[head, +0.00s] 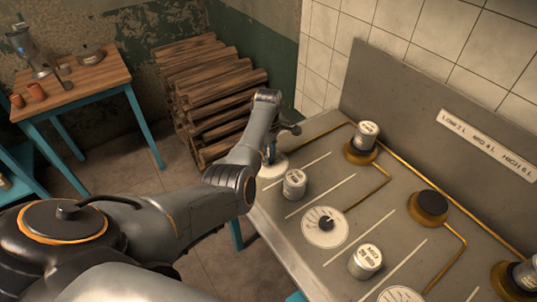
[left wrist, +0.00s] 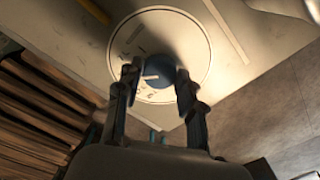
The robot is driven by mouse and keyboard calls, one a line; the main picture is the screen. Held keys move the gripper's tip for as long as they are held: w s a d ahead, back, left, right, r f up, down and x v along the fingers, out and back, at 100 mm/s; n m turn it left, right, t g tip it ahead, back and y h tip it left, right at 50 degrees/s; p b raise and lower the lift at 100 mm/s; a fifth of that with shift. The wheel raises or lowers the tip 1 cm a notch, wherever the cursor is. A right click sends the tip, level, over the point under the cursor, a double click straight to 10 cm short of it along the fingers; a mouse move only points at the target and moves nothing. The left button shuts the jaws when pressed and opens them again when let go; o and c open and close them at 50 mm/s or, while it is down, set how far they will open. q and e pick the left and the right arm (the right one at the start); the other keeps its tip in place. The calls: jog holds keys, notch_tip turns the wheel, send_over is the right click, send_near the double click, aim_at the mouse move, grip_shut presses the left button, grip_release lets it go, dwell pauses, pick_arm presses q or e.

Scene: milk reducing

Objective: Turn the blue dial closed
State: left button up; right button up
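The blue dial (left wrist: 157,76) sits on a round white plate (left wrist: 186,27) near the edge of the grey stove panel, with a pale pointer mark on its face. My left gripper (left wrist: 158,72) has one finger on each side of the dial in the left wrist view. The fingertips are close to its sides; whether they press on it I cannot tell. In the head view my left gripper (head: 270,150) is over the panel's far left end, hiding most of the dial. The white plate (head: 274,169) shows below it. My right gripper is not in view.
On the stove panel (head: 300,250) stand labelled white canisters (head: 294,184) (head: 365,258), a dial with a black knob (head: 325,226) and brass burners (head: 428,207), one bearing a canister (head: 367,135). Stacked wood (head: 210,90) and a wooden table (head: 75,82) are behind on the left.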

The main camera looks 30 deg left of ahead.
pick_arm(q)
jog(key=shift+c, duration=0.4)
jog(key=shift+r+m+p, duration=0.15)
jog(key=shift+m+p, duration=0.65)
jog(key=shift+m, duration=0.1)
jog(key=m+p, duration=0.1)
jog(key=m, duration=0.1)
jog(key=shift+m, duration=0.3)
jog(key=shift+m+p, duration=0.7)
jog(key=shift+m, duration=0.5)
jog(key=shift+m+p, duration=0.35)
jog(key=shift+m, duration=1.15)
jog(key=o, duration=1.2)
jog(key=shift+c, duration=0.2)
